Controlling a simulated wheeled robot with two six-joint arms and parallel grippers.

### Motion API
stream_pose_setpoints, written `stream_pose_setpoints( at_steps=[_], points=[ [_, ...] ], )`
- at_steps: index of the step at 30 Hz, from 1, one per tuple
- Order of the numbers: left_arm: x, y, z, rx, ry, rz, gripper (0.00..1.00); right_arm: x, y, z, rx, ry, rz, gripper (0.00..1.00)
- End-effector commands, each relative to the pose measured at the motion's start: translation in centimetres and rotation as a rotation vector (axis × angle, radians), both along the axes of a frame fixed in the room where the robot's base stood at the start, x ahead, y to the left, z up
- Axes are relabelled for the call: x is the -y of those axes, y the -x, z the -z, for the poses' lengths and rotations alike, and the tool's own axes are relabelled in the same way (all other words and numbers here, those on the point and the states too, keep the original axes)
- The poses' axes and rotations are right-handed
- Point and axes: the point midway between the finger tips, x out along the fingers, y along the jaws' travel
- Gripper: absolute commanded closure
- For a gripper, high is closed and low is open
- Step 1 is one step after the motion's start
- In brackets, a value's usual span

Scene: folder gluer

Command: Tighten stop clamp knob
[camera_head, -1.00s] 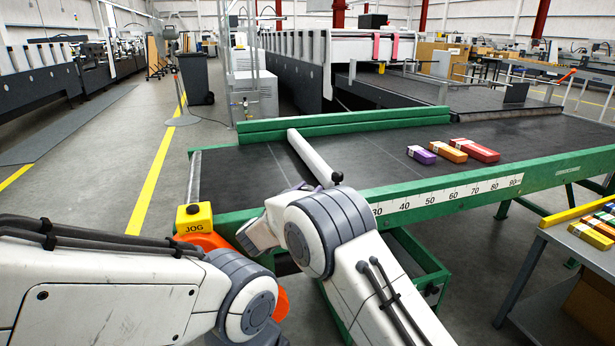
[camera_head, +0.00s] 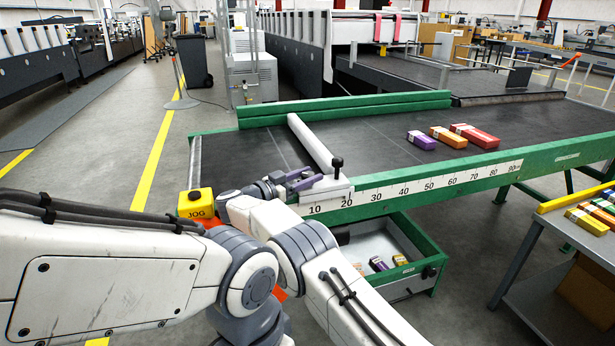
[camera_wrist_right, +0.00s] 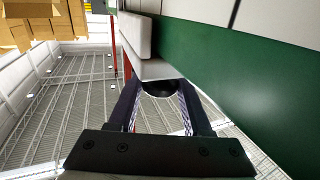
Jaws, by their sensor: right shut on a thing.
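The stop is a long white bar (camera_head: 312,143) lying across the dark belt. Its white clamp block (camera_head: 328,190) sits on the green front rail near the 10 and 20 marks, with an upright black handle (camera_head: 337,164) on top. My right gripper (camera_head: 301,180) is at the left of this block. In the right wrist view its fingers (camera_wrist_right: 160,98) are shut on a dark rounded knob (camera_wrist_right: 160,87) against a white block (camera_wrist_right: 152,69). Much of the knob is hidden between the fingers. My left arm comes in at the left, but its gripper does not show.
A yellow JOG box (camera_head: 195,204) stands at the belt's left corner, close to my right arm. An open green-edged drawer (camera_head: 436,262) with small cartons is below the rail. Purple, orange and red cartons (camera_head: 474,136) lie on the belt, right of the bar.

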Motion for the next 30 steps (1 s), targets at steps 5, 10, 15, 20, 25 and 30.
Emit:
stream_pose_setpoints(
  at_steps=[5, 10, 15, 20, 25, 30],
  points=[
    [0.0, 0.0, -0.02, 0.0, 0.0, 0.0, 0.5, 0.1, -0.08, -0.37, 0.008, 0.0, 0.009, 1.0],
    [0.0, -0.01, -0.03, 0.0, 0.0, 0.0, 0.5, 0.1, -0.1, -0.43, 0.008, 0.0, 0.009, 1.0],
    [0.0, -0.01, -0.03, 0.0, 0.0, 0.0, 0.5, 0.08, -0.12, -0.48, 0.008, 0.001, 0.008, 1.0],
    [0.0, -0.01, -0.03, 0.0, 0.0, 0.0, 0.5, 0.06, -0.1, -0.39, 0.007, 0.001, 0.008, 0.23],
    [0.0, 0.0, -0.01, 0.0, 0.0, 0.0, 0.5, 0.01, -0.07, -0.25, 0.004, 0.0, 0.008, 0.23],
    [0.0, 0.0, -0.16, 0.0, 0.0, 0.0, 0.5, 0.13, 0.1, -0.24, 0.003, 0.001, 0.014, 0.23]
  ],
)
